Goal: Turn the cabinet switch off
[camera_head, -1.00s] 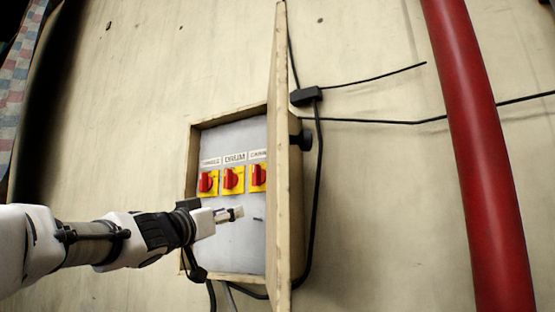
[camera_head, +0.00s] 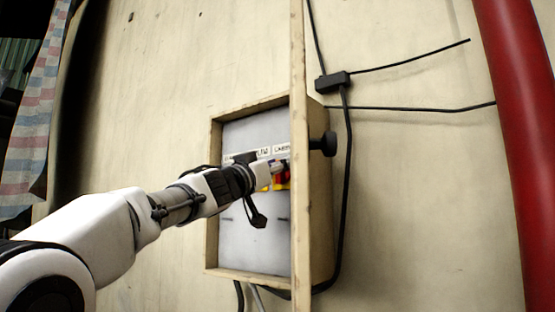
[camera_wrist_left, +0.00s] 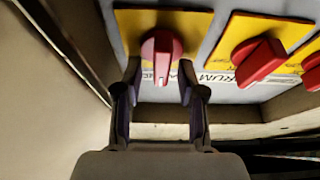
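The cabinet switch, a red knob on a yellow plate, shows in the left wrist view (camera_wrist_left: 162,46) with its long side roughly in line with my fingers. In the head view it is the rightmost switch (camera_head: 284,181), mostly hidden by my gripper and the open door. My left gripper (camera_head: 278,167) reaches into the box. In the wrist view my left gripper (camera_wrist_left: 160,75) is open, one finger on each side of the knob's near end. I cannot tell whether the fingers touch it. My right gripper is not in view.
The middle red switch (camera_wrist_left: 258,60) sits close beside, slanted in the wrist view. Another red switch (camera_wrist_left: 312,72) is at the right edge. The wooden box (camera_head: 213,200) has an open door (camera_head: 298,70) standing just right of my gripper. A red pipe (camera_head: 515,130) stands farther right.

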